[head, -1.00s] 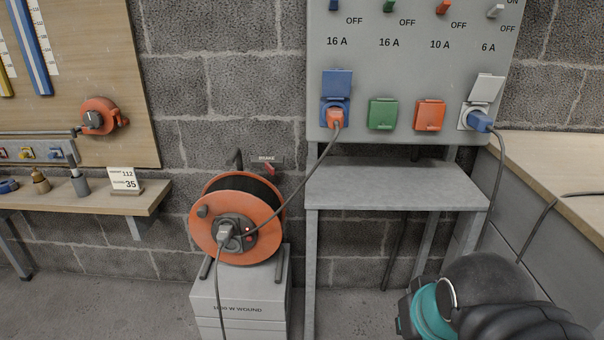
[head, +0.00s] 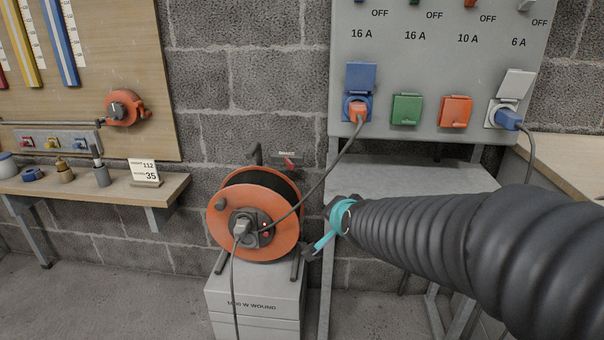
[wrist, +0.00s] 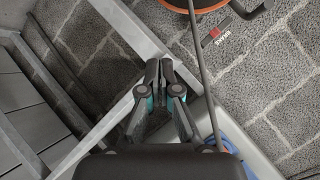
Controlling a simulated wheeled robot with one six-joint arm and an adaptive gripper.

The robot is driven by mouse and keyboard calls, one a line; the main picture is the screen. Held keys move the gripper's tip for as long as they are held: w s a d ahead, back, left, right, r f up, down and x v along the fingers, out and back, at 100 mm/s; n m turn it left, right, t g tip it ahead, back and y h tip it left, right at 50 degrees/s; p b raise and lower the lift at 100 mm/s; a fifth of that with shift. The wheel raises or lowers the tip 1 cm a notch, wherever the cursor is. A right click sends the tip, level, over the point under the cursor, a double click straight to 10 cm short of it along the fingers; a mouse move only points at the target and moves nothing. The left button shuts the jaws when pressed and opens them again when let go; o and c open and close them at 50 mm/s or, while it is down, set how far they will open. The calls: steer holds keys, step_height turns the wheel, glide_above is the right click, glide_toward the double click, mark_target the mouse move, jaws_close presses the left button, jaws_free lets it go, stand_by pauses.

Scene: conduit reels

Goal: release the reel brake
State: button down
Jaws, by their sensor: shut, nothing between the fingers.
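The orange cable reel (head: 227,236) stands on a grey block stack, with dark cable wound on it and a plug in its hub. The red brake lever (head: 289,163) sits under a small BRAKE plate (head: 287,154) on the wall, just behind and right of the reel's top. In the wrist view the red lever (wrist: 215,33) lies on its plate near the reel's orange rim (wrist: 195,5). My gripper (head: 309,251) is shut and empty, right of the reel and below the lever. In the wrist view its fingertips (wrist: 159,65) are together, apart from the lever.
A cable runs from the blue socket (head: 359,108) down to the reel, passing right of the lever. A grey metal stand (head: 385,178) is close behind my arm. A wooden shelf (head: 100,195) with small items is at left. Bare block wall surrounds the lever.

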mark_target(290, 164)
steer(key=w+a+f+m+t+b, duration=0.1)
steer(key=w+a+m+t, duration=0.5)
steer(key=w+m, duration=0.3)
steer(key=w+a, duration=0.1)
steer(key=w, duration=0.1)
steer(key=shift+w+a+f+m+h, duration=0.15)
steer(key=shift+w+a+m+h, duration=0.15)
steer(key=shift+w+a+h, duration=0.1)
steer(key=w, duration=0.6)
steer(key=w+a+p, duration=0.1)
steer(key=w, duration=0.3)
